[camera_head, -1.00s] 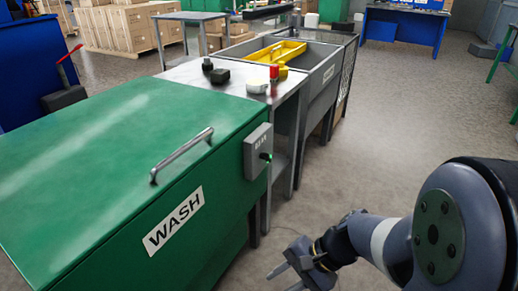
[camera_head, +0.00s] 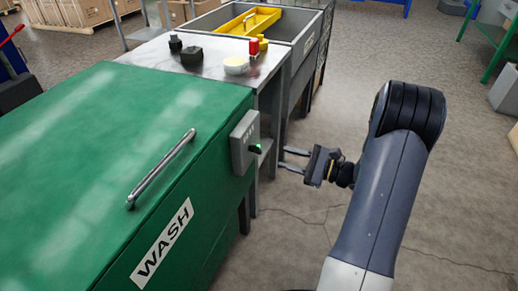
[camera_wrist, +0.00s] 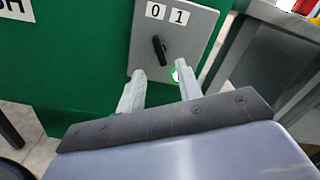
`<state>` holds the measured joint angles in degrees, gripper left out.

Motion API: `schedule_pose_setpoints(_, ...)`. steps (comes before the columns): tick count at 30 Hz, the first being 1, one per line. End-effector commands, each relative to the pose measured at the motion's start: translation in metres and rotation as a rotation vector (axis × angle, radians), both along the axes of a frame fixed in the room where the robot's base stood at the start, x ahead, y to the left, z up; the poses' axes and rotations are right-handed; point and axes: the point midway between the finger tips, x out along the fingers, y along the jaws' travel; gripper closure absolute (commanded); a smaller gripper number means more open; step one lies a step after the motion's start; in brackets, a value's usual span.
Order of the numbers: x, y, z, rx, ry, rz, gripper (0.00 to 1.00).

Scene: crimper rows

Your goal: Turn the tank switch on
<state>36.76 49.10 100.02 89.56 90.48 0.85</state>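The green tank (camera_head: 115,150) marked WASH fills the left of the head view. A grey switch box (camera_head: 240,150) is fixed to its right side; it also shows in the wrist view (camera_wrist: 200,28). The box carries 0 and 1 labels and a black knob (camera_wrist: 160,49), whose upper end leans slightly left, towards the 0. A green light (camera_wrist: 175,76) shows below the knob, partly behind my right finger. My gripper (camera_head: 285,159) is open and empty, pointing at the box from the right. In the wrist view its fingertips (camera_wrist: 160,72) are just below the knob, apparently not touching it.
A metal table (camera_head: 215,58) behind the tank holds black parts, a white round piece (camera_head: 236,66) and a red-topped item (camera_head: 253,47). A grey sink (camera_head: 298,54) with a yellow tray stands beyond. The tank's handle (camera_head: 160,170) juts up nearby.

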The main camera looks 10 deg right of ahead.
Motion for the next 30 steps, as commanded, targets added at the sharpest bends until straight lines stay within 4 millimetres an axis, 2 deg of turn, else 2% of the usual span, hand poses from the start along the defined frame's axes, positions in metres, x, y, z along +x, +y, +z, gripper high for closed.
schedule_pose_setpoints(6, 0.024, 0.036, -0.002, -0.001, 0.001, 0.007, 0.66)
schedule_pose_setpoints(13, 0.045, 0.063, -0.001, -0.003, 0.001, 0.005, 0.66)
schedule_pose_setpoints(18, 0.051, 0.072, -0.001, -0.002, 0.001, 0.003, 0.66)
schedule_pose_setpoints(26, 0.052, 0.073, 0.0, -0.002, 0.001, 0.002, 0.66)
schedule_pose_setpoints(30, 0.051, 0.072, 0.0, -0.002, 0.001, 0.002, 0.76)
